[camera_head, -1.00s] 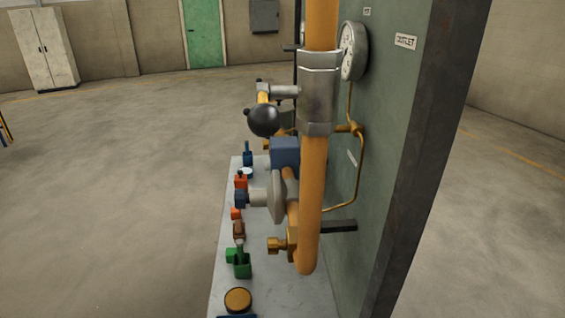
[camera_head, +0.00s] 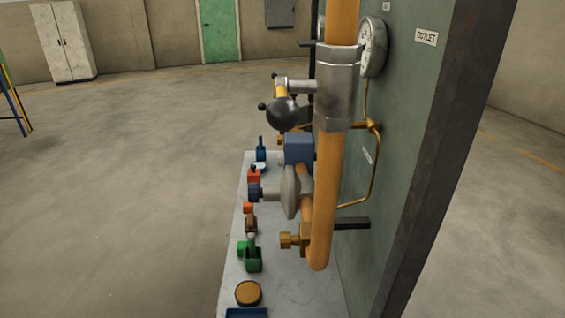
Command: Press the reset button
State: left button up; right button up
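No part that I can clearly tell as the reset button shows. The green panel (camera_head: 398,130), labelled OUTLET, carries an orange pipe (camera_head: 326,200) with a grey metal collar, a round gauge (camera_head: 372,46) and a thin brass tube. Beside the pipe are a dark ball (camera_head: 284,113), a blue box (camera_head: 299,148) and a grey disc (camera_head: 290,192) with a dark blue end piece. I see the panel nearly edge-on, and the pipe hides part of its face. Neither of my grippers is in view.
A pale shelf (camera_head: 290,285) at the panel's foot holds small red, green and blue parts and a round brown-gold piece (camera_head: 248,293). A blue tray edge (camera_head: 247,313) shows below. Open floor (camera_head: 120,180) lies left. A white cabinet (camera_head: 62,42) and green door (camera_head: 219,30) stand behind.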

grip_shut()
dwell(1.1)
